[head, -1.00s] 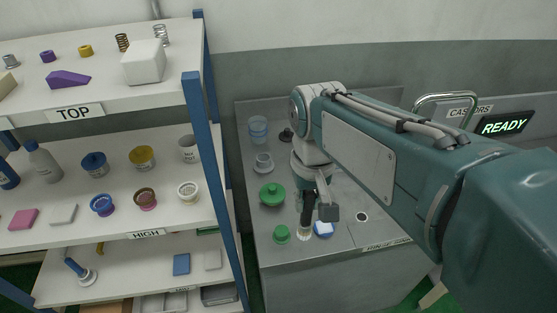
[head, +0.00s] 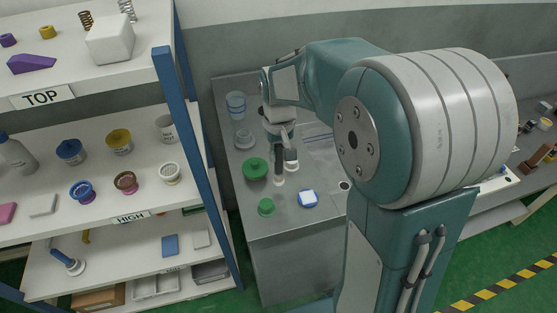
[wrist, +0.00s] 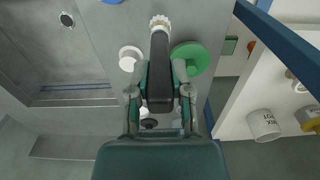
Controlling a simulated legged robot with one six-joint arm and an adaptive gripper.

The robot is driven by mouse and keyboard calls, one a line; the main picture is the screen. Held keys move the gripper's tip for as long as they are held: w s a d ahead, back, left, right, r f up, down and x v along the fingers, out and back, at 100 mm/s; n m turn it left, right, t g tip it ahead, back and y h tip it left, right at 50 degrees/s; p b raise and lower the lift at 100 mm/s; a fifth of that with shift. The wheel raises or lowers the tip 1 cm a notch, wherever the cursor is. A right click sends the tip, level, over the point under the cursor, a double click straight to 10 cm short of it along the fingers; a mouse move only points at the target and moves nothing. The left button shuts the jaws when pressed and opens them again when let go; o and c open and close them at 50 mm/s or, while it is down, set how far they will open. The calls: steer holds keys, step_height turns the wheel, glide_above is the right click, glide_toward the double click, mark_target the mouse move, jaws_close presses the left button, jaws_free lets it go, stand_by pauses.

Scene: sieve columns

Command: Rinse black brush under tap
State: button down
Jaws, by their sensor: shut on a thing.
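My gripper (wrist: 160,92) is shut on the black brush (wrist: 158,70), its dark handle between the fingers and its pale bristles (wrist: 159,22) pointing away from the palm. In the head view my gripper (head: 285,153) holds the brush (head: 279,167) roughly upright, bristles down, just right of a green lid (head: 255,169). I cannot tell whether the bristles touch the counter. The tap is hidden in the head view, where my arm covers the back right; I cannot make it out in the wrist view.
A round hole (head: 344,185) is to the right. A loaded shelf with a blue post (head: 185,120) stands left.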

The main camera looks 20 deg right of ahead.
mark_target(279, 162)
steer(key=f, duration=0.3)
steer(key=shift+w+f, duration=0.2)
steer(key=shift+f, duration=0.1)
steer(key=c, duration=0.5)
jaws_free()
steer(key=shift+c, duration=0.2)
